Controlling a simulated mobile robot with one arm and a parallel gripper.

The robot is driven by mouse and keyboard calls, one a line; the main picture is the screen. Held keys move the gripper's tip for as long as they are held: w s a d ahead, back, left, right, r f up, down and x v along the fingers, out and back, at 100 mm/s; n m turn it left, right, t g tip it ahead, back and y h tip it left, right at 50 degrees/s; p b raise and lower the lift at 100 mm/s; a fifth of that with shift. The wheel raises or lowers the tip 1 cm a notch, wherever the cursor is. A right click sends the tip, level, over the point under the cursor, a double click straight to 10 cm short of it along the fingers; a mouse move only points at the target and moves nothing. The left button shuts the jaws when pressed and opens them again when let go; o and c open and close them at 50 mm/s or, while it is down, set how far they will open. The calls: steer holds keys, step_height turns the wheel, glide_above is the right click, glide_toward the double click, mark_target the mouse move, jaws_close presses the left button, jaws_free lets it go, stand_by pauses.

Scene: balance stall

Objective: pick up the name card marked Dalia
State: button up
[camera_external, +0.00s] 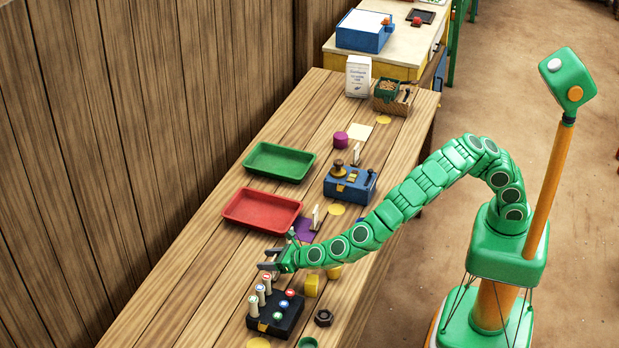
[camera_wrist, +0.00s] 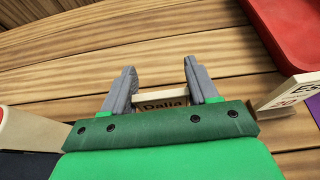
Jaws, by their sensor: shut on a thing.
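The name card marked Dalia (camera_wrist: 162,102) is between the two grey fingers of my gripper (camera_wrist: 160,70) in the wrist view. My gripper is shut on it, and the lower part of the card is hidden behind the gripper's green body. In the external view my gripper (camera_external: 268,265) is low over the front part of the wooden table, behind the dark block with pegs. I cannot make out the Dalia card clearly there.
The dark block (camera_external: 273,318) holds several round-topped pegs. A red tray (camera_external: 262,208) and a green tray (camera_external: 279,161) lie farther back. Another name card (camera_wrist: 288,96) stands at right in the wrist view. A blue device (camera_external: 350,187) and a dark nut (camera_external: 323,318) are also on the table.

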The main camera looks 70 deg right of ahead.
steer(key=shift+r, duration=0.15)
steer(key=shift+r, duration=0.25)
steer(key=s+d+r, duration=0.7)
steer(key=s+r, duration=0.5)
steer(key=shift+d, duration=0.15)
stand_by(0.5)
